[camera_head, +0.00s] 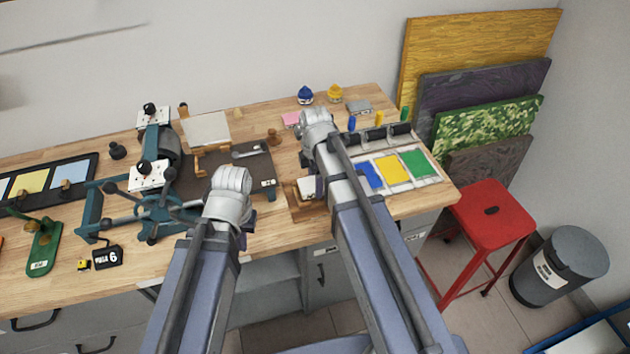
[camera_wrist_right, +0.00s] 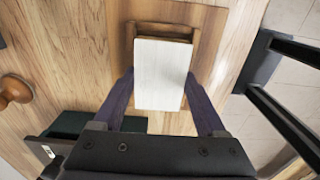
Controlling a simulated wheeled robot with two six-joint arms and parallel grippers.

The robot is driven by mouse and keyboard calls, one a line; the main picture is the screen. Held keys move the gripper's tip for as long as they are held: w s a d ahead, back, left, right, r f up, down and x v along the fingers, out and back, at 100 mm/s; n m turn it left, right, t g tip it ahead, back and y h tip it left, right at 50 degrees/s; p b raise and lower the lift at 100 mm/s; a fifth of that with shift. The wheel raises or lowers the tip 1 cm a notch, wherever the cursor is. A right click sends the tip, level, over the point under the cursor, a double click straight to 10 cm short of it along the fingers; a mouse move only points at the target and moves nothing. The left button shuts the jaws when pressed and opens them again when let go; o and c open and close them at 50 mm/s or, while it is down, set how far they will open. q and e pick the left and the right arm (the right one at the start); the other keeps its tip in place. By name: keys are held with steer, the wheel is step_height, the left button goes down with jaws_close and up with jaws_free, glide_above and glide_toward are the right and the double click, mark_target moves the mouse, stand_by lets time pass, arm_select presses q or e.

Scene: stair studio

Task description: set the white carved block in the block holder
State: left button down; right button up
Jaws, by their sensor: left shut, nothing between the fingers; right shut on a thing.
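The white carved block (camera_wrist_right: 163,75) is a pale flat-faced slab between the two purple fingers of my right gripper (camera_wrist_right: 160,80), which is shut on it. In the head view the block (camera_head: 307,186) shows only in part beside my right arm. The wooden block holder (camera_wrist_right: 163,28) frames the block's far end in the right wrist view; it also shows in the head view (camera_head: 298,206). The block is at the holder, but I cannot tell whether it is fully seated. My left gripper (camera_head: 246,228) is shut and empty near the table's front edge, mostly hidden by its arm.
A teal machine (camera_head: 158,210) with dark knobs stands left of my left arm. A tray of blue, yellow and green tiles (camera_head: 440,181) is right of my right arm. A red stool (camera_head: 492,215) stands off the table's right end.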

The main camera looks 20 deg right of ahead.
steer(key=shift+f+b, duration=1.05)
steer(key=shift+f, duration=0.05)
stand_by(0.3)
steer(key=o, duration=1.3)
steer(key=shift+o, duration=0.2)
steer(key=shift+r, duration=0.1)
step_height(320, 180, up, 8)
steer(key=p, duration=0.8)
